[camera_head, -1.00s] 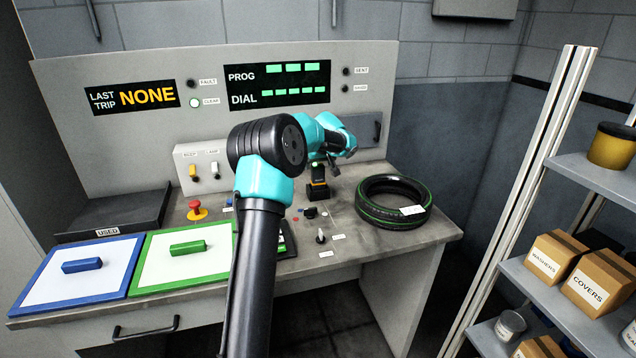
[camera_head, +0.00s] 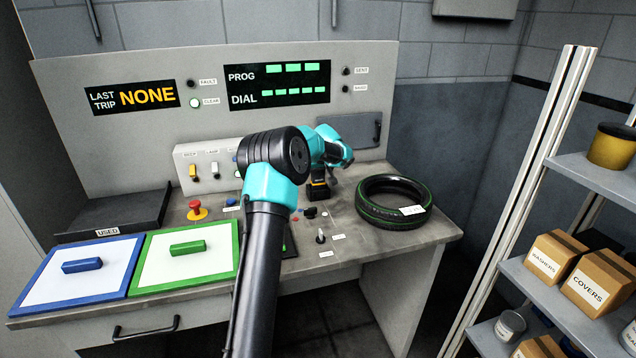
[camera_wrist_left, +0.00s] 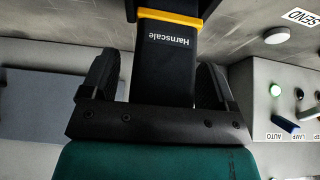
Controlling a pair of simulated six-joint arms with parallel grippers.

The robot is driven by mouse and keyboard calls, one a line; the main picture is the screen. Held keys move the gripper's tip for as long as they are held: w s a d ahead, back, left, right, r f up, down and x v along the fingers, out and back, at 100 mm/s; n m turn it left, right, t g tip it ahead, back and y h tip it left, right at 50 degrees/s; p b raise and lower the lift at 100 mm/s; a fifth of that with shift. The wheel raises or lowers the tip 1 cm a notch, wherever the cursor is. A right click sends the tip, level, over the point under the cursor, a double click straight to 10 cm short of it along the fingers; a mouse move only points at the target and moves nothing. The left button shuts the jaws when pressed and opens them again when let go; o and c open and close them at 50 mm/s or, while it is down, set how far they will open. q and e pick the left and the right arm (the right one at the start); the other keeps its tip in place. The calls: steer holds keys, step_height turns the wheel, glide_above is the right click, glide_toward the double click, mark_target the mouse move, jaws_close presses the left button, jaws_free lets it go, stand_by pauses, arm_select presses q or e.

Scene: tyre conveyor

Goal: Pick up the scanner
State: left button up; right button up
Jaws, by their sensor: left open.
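The scanner (camera_head: 318,190) stands on the bench behind my left arm, left of the tyre. It is black with a yellow band. Its upper part is hidden by my left gripper (camera_head: 333,174) in the head view. In the left wrist view the scanner's dark body (camera_wrist_left: 168,65), marked "Harnscale", lies between the two fingers of my left gripper (camera_wrist_left: 156,85). The fingers are open, one on either side, with narrow gaps visible. My right gripper is not in view.
A tyre (camera_head: 366,212) lies on the bench to the right. A red button (camera_head: 197,208), small knobs and a green-edged panel (camera_head: 160,270) are to the left. The control panel (camera_head: 130,130) rises behind. A shelf (camera_head: 585,180) with boxes stands at the right.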

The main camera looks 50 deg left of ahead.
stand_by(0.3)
arm_select(q)
steer(key=c, duration=1.1)
steer(key=shift+r, duration=0.15)
step_height(320, 180, up, 10)
steer(key=shift+f, duration=0.1)
stand_by(0.4)
